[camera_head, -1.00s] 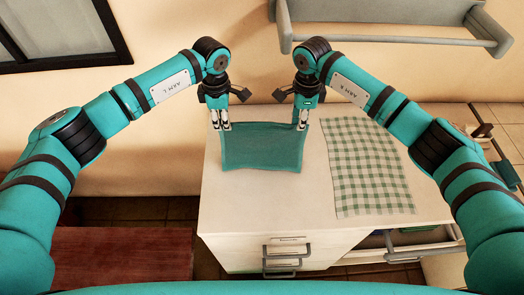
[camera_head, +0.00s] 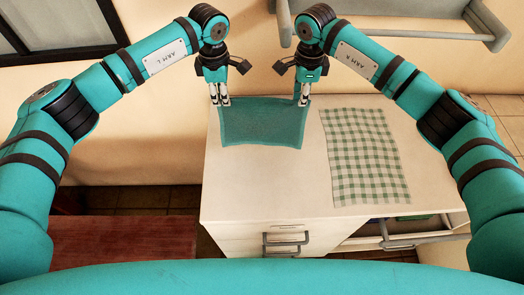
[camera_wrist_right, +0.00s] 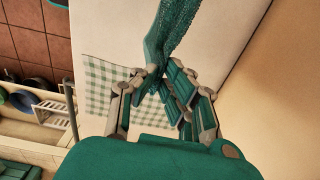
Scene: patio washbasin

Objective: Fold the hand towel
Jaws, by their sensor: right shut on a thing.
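The teal hand towel (camera_head: 263,125) is spread below my two grippers, at the far left of the white cabinet top. Its far edge runs nearly straight between them. My left gripper (camera_head: 219,102) points down and is closed at the towel's far left corner. My right gripper (camera_head: 302,102) is shut on its far right corner. In the right wrist view, the right gripper's fingers (camera_wrist_right: 160,82) pinch the cloth, and the towel (camera_wrist_right: 177,35) stretches up and away from them. The left fingertips are small in the head view, and how much cloth they hold is unclear.
A green-and-white checked cloth (camera_head: 362,155) lies flat on the cabinet top (camera_head: 265,185), right of the towel. The top in front of the towel is clear. An open drawer (camera_head: 400,237) sticks out at the front right. A grey rail (camera_head: 415,32) is on the wall behind.

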